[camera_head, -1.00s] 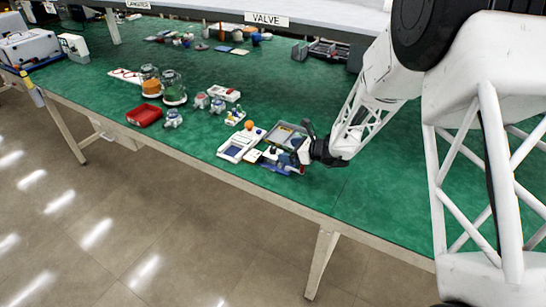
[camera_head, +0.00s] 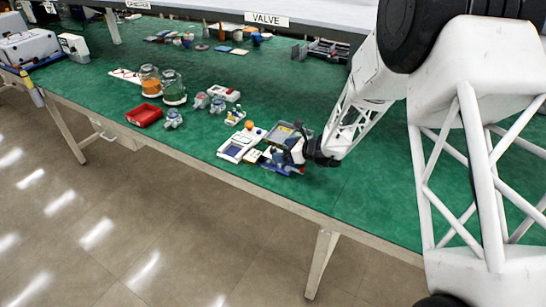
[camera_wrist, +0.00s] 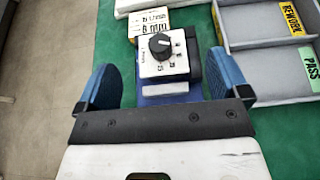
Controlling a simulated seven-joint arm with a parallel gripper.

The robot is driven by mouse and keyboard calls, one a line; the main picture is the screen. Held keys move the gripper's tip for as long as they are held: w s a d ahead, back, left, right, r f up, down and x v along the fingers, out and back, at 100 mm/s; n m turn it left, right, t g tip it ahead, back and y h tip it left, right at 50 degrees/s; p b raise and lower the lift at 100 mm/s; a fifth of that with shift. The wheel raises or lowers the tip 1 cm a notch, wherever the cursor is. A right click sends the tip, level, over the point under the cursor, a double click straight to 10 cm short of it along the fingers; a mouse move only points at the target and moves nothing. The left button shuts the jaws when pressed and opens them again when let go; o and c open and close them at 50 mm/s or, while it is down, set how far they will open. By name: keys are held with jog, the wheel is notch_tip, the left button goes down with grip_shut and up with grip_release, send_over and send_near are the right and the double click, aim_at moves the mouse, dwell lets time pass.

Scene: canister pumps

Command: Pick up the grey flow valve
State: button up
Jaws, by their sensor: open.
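My gripper (camera_wrist: 164,85) is open, with a blue pad on each side in the wrist view. Between and ahead of the pads is a light box with a black knob (camera_wrist: 163,52), on a blue base (camera_wrist: 165,95). The pads do not touch it. In the head view my gripper (camera_head: 302,152) is at the right end of a cluster of trays and parts, and hides part of it. I cannot tell whether the knobbed box is the grey flow valve. Small grey-blue fittings (camera_head: 173,119) also stand further left on the green table.
A grey divided tray (camera_wrist: 262,45) marked REWORK and PASS lies to the right of the knobbed box. A yellow-labelled block (camera_wrist: 150,24) sits just beyond the box. A red bin (camera_head: 144,115) and two jars (camera_head: 173,88) stand further left. The green table (camera_head: 370,200) is clear at front right.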

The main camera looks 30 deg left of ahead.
aim_at(275, 149)
jog(key=shift+a, duration=0.15)
jog(key=shift+x, duration=2.45)
jog(key=c, duration=1.1)
jog(key=shift+r, duration=0.1)
jog(key=shift+c, duration=0.2)
jog(key=shift+r, duration=0.7)
notch_tip(275, 149, up, 2)
jog(key=shift+r, duration=0.1)
jog(key=s+d+r, duration=0.1)
jog(key=s+d, duration=0.9)
jog(key=s, duration=0.2)
jog(key=shift+d, duration=0.3)
